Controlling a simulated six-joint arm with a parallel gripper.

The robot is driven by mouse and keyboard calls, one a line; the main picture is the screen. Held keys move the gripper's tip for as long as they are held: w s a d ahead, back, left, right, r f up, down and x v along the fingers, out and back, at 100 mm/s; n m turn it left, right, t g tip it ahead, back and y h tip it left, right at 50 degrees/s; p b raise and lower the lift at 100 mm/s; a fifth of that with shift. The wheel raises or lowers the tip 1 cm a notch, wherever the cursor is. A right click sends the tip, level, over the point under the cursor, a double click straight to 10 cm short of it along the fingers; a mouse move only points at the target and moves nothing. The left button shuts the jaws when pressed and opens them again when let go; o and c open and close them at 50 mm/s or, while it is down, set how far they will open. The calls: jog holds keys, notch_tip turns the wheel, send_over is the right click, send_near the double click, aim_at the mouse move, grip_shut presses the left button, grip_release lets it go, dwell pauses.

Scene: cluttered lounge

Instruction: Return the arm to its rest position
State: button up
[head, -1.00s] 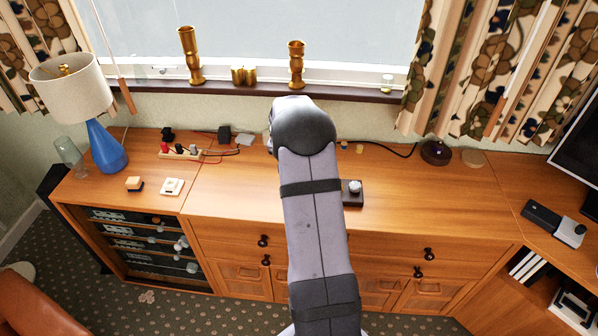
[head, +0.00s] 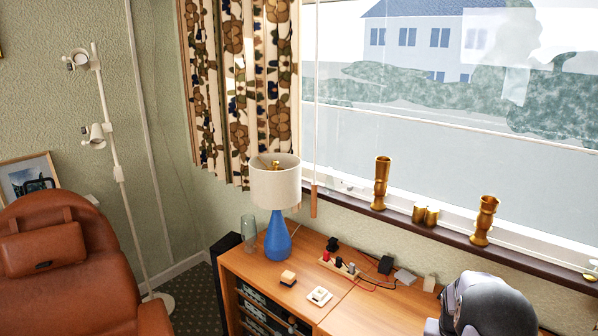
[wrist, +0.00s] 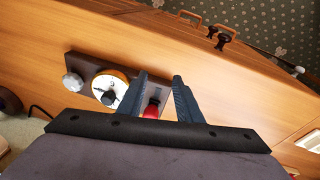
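My arm (head: 490,305) shows at the bottom right of the head view, with only its rounded dark joint in the frame. The gripper itself is not visible there. In the wrist view my gripper (wrist: 158,80) has its two dark fingers apart, with nothing held between them. Beyond the fingers, a dark control box (wrist: 90,64) lies on the wooden cabinet top (wrist: 215,85). It carries a pale knob (wrist: 73,83), a round dial (wrist: 108,90) and a red part (wrist: 151,109) seen between the fingers. The left finger partly hides the box.
A lamp with a blue base (head: 277,238), a glass (head: 249,230), a power strip (head: 339,264) with cables and small switches (head: 319,296) stand on the cabinet. Brass candlesticks (head: 381,182) line the sill. A brown leather armchair (head: 75,270) is at the left.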

jog(key=s+a+r+n+g+y, duration=0.1)
jog(key=s+a+n+g+y, duration=0.2)
jog(key=s+a, duration=1.5)
jog(key=s+a+r+n+t+p, duration=0.1)
jog(key=a+r+n, duration=0.3)
jog(key=a+r, duration=0.4)
jog(key=shift+a+r+t+h, duration=0.35)
jog(key=shift+a+t, duration=0.35)
jog(key=shift+a, duration=0.4)
jog(key=shift+p, duration=0.3)
